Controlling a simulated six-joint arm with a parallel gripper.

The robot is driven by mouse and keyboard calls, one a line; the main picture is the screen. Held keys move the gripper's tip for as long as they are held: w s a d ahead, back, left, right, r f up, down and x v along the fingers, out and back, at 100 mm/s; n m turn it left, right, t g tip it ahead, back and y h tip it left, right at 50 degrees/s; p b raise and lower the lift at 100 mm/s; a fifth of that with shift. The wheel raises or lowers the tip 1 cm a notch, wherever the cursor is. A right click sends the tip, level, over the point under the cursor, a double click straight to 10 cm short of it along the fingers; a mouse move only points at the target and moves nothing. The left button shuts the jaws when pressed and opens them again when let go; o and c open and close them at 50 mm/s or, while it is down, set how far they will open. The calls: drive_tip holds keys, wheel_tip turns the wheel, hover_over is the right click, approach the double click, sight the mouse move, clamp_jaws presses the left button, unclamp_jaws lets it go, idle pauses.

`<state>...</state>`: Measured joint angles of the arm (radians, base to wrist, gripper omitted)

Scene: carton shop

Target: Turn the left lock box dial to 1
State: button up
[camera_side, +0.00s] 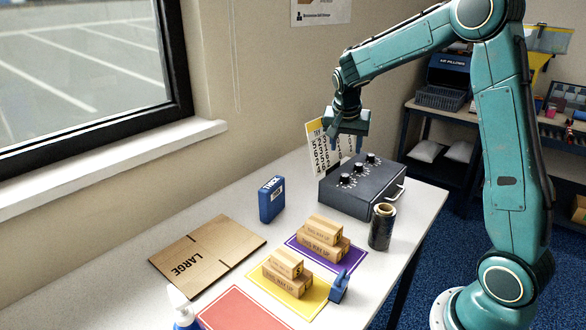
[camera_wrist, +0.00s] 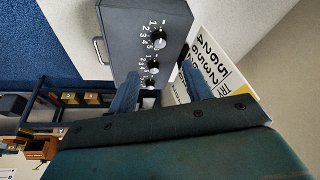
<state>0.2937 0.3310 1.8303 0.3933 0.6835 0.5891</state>
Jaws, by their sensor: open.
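The lock box (camera_side: 335,196) is a dark grey case with a sloped top, at the back right of the table in the side view. It has three black dials in a row. The left dial (camera_side: 344,180) is nearest the side camera; it appears to be the largest, uppermost dial (camera_wrist: 158,41) in the wrist view. White numbers surround the dials; their settings are too small to read surely. My gripper (camera_side: 349,146) is open and empty above the box's back side. In the wrist view, its fingers (camera_wrist: 158,76) stand apart around the lower dials, touching none that I can see.
A number card (camera_side: 318,150) stands behind the box, close to my gripper. The box's carry handle (camera_side: 396,194) projects rightward.

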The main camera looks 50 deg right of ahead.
sight(345, 175)
drive_tip(key=x, duration=1.2)
drive_tip(key=shift+f, duration=0.15)
drive_tip(key=shift+c, duration=0.2)
drive_tip(key=c, duration=0.9)
